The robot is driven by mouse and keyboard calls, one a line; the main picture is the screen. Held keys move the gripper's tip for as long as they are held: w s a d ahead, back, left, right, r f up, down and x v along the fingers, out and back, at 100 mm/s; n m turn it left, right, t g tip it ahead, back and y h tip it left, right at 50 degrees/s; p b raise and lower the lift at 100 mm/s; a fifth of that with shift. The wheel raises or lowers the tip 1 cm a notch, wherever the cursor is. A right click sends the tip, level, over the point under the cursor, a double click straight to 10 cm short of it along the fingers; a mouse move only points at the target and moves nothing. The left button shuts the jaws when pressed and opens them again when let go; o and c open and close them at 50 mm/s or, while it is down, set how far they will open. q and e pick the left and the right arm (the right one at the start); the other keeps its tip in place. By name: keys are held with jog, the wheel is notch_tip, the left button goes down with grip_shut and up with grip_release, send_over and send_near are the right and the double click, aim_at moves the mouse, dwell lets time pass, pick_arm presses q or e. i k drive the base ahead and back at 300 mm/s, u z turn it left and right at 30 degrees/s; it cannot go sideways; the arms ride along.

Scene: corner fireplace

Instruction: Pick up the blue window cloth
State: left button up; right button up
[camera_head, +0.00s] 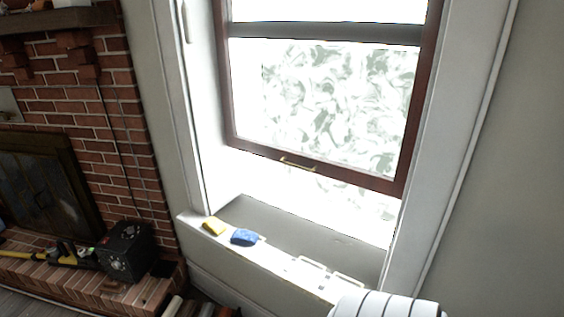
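The blue window cloth (243,237) lies as a small crumpled bundle on the white window sill (262,259), left of the sill's middle. A small pale edge shows at its right side. Nothing is touching it from above. Neither of my grippers can be made out in the head view.
A yellow sponge-like item (214,226) lies just left of the cloth. Thin white bracket-like shapes (312,264) are on the sill to the right. A white, dark-banded rounded object (385,305) fills the bottom right. The raised window sash (312,167) is above; a brick fireplace (95,130) stands left.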

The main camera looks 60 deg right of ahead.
aim_at(240, 237)
jog(key=k, duration=0.3)
jog(key=z, duration=2.45)
jog(key=i, duration=0.2)
jog(key=u, duration=0.05)
